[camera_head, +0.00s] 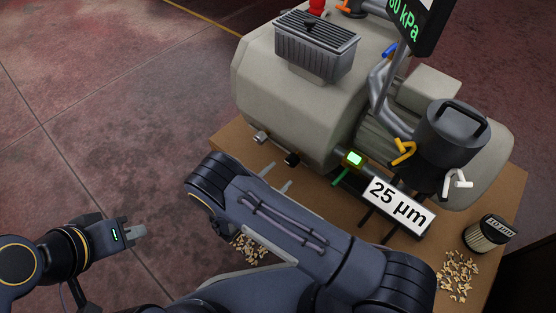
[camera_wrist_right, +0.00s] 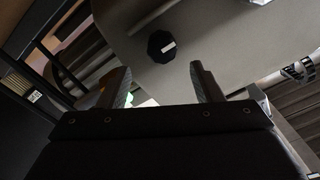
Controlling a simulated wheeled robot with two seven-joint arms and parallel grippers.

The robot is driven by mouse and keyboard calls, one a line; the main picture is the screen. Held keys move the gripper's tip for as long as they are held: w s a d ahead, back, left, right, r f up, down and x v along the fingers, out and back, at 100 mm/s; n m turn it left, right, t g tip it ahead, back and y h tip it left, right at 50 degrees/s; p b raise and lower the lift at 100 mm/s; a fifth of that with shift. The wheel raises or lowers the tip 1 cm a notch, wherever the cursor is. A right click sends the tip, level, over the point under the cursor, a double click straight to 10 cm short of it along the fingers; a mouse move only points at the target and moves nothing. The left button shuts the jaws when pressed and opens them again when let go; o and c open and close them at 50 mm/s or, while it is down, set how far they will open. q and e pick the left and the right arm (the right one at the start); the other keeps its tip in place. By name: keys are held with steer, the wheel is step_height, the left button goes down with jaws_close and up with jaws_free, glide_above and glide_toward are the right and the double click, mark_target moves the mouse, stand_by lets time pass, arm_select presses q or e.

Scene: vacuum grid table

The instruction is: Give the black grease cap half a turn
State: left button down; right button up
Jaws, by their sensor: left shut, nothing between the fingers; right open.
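The black grease cap (camera_head: 291,159) sits on the lower front of the beige pump housing in the head view. In the right wrist view the cap (camera_wrist_right: 161,45) is a dark, faceted knob with a white mark across its face. My right gripper (camera_head: 276,178) is open in front of the cap; in its wrist view the cap lies beyond the fingertips (camera_wrist_right: 161,75), between their lines, apparently untouched. My left gripper (camera_head: 137,234) is shut and empty, over the floor at the lower left.
A silver fitting (camera_head: 260,137) sits left of the cap. Right of it are a green-lit display (camera_head: 355,158), a green handle (camera_head: 340,177) and a "25 µm" sign (camera_head: 398,204). A filter (camera_head: 487,232) and loose pieces (camera_head: 457,275) lie on the brown table (camera_head: 509,186).

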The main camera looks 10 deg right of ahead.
mark_target(289, 164)
steer(key=shift+n, duration=0.3)
steer(key=b+x, duration=0.1)
steer(key=x, duration=0.5)
steer(key=shift+w+f+b, duration=0.25)
steer(key=shift+b, duration=0.1)
steer(key=shift+w+d+r, duration=0.1)
steer(key=shift+w+d, duration=0.3)
steer(key=shift+d, duration=0.1)
steer(key=c, duration=1)
steer(key=shift+m, duration=0.4)
